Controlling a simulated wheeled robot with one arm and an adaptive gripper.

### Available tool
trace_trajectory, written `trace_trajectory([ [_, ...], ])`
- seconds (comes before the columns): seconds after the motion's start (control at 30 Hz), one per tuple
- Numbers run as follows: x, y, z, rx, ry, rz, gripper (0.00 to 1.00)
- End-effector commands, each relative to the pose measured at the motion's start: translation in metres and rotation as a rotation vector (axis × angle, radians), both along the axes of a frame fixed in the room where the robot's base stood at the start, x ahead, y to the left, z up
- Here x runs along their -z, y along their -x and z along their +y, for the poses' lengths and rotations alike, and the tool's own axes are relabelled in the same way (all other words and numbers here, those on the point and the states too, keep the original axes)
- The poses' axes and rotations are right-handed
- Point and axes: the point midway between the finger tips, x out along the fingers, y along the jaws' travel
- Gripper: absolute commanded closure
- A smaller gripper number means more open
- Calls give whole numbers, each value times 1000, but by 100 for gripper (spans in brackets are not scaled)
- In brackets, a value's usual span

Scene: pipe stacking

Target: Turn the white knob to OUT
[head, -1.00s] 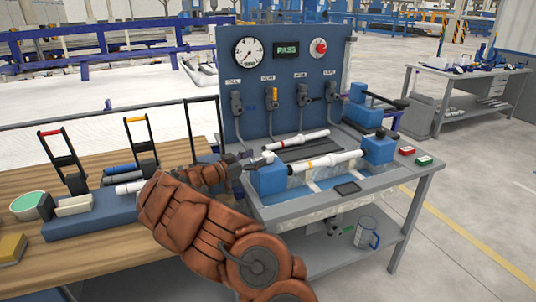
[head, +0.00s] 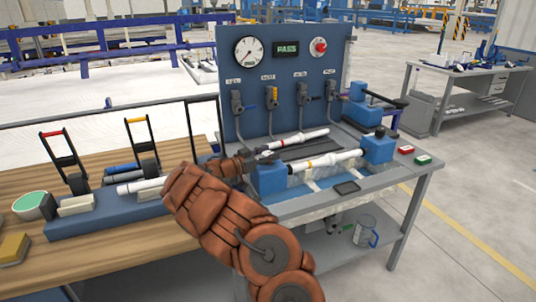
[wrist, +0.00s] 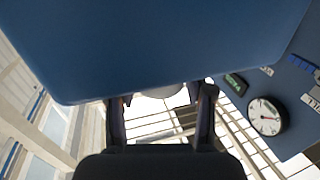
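A white rounded part (wrist: 163,91), which looks like the knob, shows between my fingers in the wrist view. Most of it is hidden by a large blue surface (wrist: 180,45). My gripper (wrist: 161,98) has its two dark fingers apart, with gaps on both sides of the white part. In the head view my gripper (head: 264,157) is at the left blue block (head: 270,181) of the test bench, and my arm covers part of that area. I cannot read an OUT mark or the knob's setting in either view.
A white pipe (head: 322,161) spans from the left block to the right blue block (head: 378,149). Another pipe (head: 303,137) lies behind it. The blue panel (head: 285,72) carries a gauge (head: 248,51), a PASS display (head: 286,49) and valves. A wooden table (head: 110,250) stands left.

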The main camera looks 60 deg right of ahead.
Motion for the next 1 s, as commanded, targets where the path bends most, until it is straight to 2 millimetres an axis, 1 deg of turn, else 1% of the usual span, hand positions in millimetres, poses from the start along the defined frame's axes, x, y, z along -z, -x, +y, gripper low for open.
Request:
trace_trajectory([
  [0.03, 0, 0, 0, 0, 0, 0, 56],
  [0.3, 0, 0, 0, 0, 0, 0, 84],
  [0.37, 0, 0, 0, 0, 0, 0, 90],
  [0.4, 0, 0, 0, 0, 0, 0, 92],
  [0.73, 2, 0, 0, -14, 4, -2, 92],
  [1.0, 5, 2, 0, -59, 6, 0, 92],
])
